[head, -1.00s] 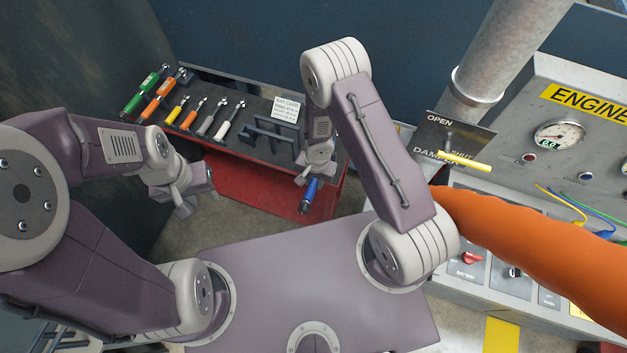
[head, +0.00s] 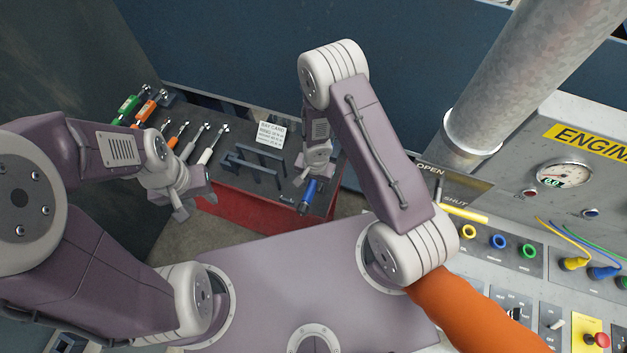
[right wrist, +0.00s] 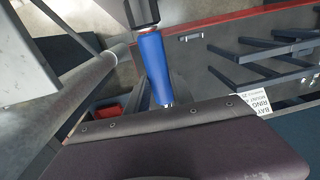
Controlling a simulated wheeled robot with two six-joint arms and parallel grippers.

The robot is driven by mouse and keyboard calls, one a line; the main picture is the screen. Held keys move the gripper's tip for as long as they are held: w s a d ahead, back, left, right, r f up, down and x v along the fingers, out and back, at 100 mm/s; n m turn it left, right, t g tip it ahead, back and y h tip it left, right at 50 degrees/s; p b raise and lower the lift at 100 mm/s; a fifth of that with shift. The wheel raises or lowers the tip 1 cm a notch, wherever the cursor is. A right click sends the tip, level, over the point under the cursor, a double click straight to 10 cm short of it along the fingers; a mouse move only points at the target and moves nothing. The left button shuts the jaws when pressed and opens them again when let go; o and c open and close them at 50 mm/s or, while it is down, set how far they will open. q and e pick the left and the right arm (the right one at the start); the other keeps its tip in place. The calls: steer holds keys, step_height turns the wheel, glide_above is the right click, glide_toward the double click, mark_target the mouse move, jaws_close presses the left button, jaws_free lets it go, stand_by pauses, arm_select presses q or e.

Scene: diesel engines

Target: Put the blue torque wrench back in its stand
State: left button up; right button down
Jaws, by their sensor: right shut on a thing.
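The blue torque wrench (head: 308,192) is in my right gripper (head: 311,172), its blue handle hanging below the jaws over the right front of the tool cart.
On the red cart (head: 235,205), green, orange and other coloured tools (head: 150,105) lie in a row at the left. A white card (head: 270,133) stands behind the stand. At right are an engine panel (head: 570,150), a grey pipe (head: 510,80) and a thick orange hose (head: 470,315).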

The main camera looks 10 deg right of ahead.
step_height(320, 180, down, 7)
steer(key=b, duration=0.6)
steer(key=shift+w+d, duration=0.15)
steer(key=shift+w, duration=0.1)
steer(key=shift+f+b, duration=0.35)
steer(key=shift+b, duration=0.85)
